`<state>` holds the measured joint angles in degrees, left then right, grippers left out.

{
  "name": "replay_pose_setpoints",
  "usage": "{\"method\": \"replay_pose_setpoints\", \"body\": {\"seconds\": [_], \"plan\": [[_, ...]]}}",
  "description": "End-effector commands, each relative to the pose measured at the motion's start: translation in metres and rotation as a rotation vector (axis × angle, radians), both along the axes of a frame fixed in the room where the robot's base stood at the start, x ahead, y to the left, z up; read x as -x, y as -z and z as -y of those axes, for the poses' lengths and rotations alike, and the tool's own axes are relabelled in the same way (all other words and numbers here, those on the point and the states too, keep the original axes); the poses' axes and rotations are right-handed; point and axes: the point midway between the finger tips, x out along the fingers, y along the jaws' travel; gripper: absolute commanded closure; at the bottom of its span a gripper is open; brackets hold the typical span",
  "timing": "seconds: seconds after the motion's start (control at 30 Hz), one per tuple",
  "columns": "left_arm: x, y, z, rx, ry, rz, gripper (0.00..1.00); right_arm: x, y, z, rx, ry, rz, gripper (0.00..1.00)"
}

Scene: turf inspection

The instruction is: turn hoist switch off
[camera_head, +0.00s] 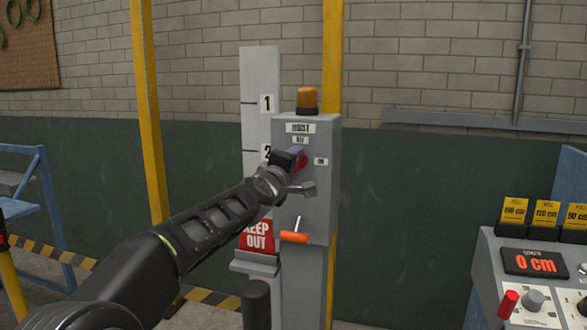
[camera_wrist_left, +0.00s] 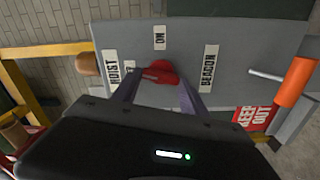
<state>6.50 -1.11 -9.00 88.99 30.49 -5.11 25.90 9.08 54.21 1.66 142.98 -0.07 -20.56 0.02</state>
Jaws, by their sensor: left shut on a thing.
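The grey hoist control box (camera_head: 320,215) stands on a post in front of the wall. Its red hoist switch (camera_wrist_left: 158,71) is a knob below the HOIST label (camera_head: 299,128), with an ON label (camera_head: 320,161) to its right in the head view. My left gripper (camera_head: 297,160) reaches the box front from the left. In the left wrist view, its two fingers (camera_wrist_left: 158,86) are on either side of the red knob and shut on it. The gripper partly hides the knob in the head view, and its exact angle is hard to tell. My right gripper is not in view.
An amber lamp (camera_head: 307,99) tops the box. An orange-handled lever (camera_head: 294,237) sticks out low on it, near a BEACON label (camera_wrist_left: 208,68). A red KEEP OUT sign (camera_head: 257,236) is left of the box. A console (camera_head: 487,265) stands right; yellow posts (camera_head: 148,110) stand nearby.

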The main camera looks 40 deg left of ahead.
Motion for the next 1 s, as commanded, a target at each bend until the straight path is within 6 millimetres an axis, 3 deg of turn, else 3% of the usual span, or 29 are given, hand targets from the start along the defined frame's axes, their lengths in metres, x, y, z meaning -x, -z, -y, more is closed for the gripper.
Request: {"method": "replay_pose_setpoints", "body": {"seconds": [0.4,0.93,0.97,1.0], "plan": [[-0.0001,0.0023,-0.0002,0.222,0.001,0.075,0.90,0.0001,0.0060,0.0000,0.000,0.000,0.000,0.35],[-0.0001,0.0025,-0.0003,0.253,0.000,0.086,0.90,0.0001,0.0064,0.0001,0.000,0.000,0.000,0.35],[-0.0001,0.0024,-0.0003,0.252,0.000,0.086,0.47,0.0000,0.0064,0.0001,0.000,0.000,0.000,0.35],[-0.0001,0.0024,-0.0003,0.252,0.000,0.086,0.44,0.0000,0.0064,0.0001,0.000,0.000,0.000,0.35]]}}
